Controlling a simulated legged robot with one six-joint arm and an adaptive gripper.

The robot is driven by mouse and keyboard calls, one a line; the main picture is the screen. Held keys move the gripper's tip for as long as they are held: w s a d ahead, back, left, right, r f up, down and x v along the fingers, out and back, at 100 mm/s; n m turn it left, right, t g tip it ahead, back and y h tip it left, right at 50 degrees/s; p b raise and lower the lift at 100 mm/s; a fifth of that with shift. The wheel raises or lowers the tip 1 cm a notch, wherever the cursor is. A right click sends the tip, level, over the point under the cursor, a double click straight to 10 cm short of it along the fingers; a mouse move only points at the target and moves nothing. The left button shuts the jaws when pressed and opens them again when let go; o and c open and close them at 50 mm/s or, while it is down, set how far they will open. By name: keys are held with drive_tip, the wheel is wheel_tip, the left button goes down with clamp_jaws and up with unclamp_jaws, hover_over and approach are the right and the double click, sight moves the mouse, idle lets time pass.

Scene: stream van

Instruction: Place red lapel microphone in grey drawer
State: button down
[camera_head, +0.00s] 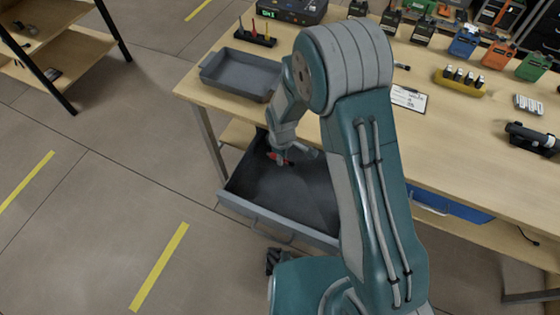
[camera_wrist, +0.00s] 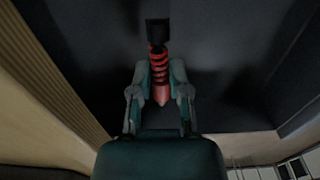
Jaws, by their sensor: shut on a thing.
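The red lapel microphone (camera_wrist: 160,68) has a red coiled body and a black clip at its far end in the wrist view. My gripper (camera_wrist: 160,82) is shut on it, with a finger on each side of the red part. The grey drawer (camera_head: 262,215) is pulled open under the bench in the head view. My gripper (camera_head: 281,158) is over the drawer's interior near its back, and a bit of the red microphone (camera_head: 276,157) shows there. I cannot tell the exact height above the drawer floor. The visible drawer floor is bare.
A grey tray (camera_head: 240,73) sits on the wooden bench (camera_head: 460,190) above the drawer. A clipboard (camera_head: 409,98), a yellow holder (camera_head: 460,86) and several colored packs stand farther right. A blue drawer (camera_head: 450,207) is under the bench. A wooden shelf (camera_head: 65,60) stands at left.

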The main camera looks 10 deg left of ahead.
sight(278, 166)
drive_tip(key=shift+w+a+f, duration=0.1)
drive_tip(key=shift+a+f, duration=0.15)
drive_tip(key=shift+a, duration=0.1)
drive_tip(key=f, duration=0.3)
drive_tip(key=shift+w+a+f, duration=0.1)
drive_tip(key=shift+a, duration=0.2)
drive_tip(key=shift+d+f, duration=0.1)
drive_tip(key=shift+f, duration=0.05)
drive_tip(key=shift+d, duration=0.15)
drive_tip(key=c, duration=0.6)
unclamp_jaws()
drive_tip(key=shift+a+f, duration=0.1)
drive_tip(key=shift+a, duration=0.1)
